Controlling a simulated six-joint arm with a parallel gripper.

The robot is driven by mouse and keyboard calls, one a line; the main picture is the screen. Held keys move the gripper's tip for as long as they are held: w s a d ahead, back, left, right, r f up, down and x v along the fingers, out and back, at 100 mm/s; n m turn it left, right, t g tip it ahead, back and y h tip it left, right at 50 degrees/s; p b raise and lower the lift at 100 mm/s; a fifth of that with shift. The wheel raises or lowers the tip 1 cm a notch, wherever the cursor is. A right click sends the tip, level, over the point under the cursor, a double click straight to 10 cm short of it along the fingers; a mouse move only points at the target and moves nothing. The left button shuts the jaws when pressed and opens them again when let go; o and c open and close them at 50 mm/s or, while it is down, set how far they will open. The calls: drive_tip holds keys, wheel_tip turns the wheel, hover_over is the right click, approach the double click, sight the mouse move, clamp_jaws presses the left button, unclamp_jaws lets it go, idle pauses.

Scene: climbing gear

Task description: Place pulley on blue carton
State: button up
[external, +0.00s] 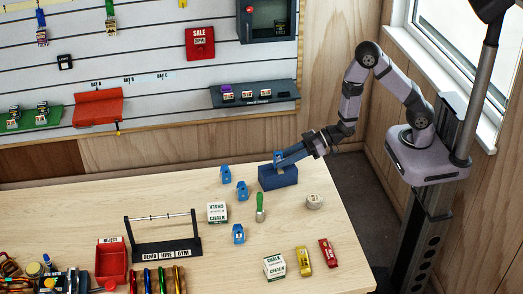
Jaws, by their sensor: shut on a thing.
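The blue carton (278,179) is a dark blue box near the far edge of the wooden table, right of centre. My gripper (283,159) reaches in from the right, just above the carton. It is shut on a small light blue pulley (278,155). The pulley is over or at the carton's top; I cannot tell whether it touches the carton. The jaws partly hide the pulley and the carton's top.
Similar blue pieces (226,174) (242,191) (238,234) lie on the table (180,202). Chalk boxes (217,212) (274,267), a green-handled tool (260,207), a round tape-like item (314,201), yellow (304,261) and red (328,253) packets, a labelled rack (165,248) and a red bin (112,260) stand nearby.

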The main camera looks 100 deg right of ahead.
drive_tip(key=o, duration=1.1)
drive_tip(key=shift+f, duration=0.1)
drive_tip(key=shift+r, duration=0.2)
drive_tip(key=shift+s+d+r, duration=0.1)
drive_tip(key=shift+s+r, duration=0.05)
drive_tip(key=shift+s, duration=0.35)
drive_tip(key=v, duration=0.1)
drive_tip(key=p+v, duration=0.1)
drive_tip(key=shift+s+r, duration=0.2)
drive_tip(key=shift+r, duration=0.15)
drive_tip(key=p+v, duration=0.3)
drive_tip(key=p, duration=0.3)
drive_tip(key=shift+s, duration=0.4)
drive_tip(key=shift+s+p, duration=0.1)
drive_tip(key=shift+p, duration=0.2)
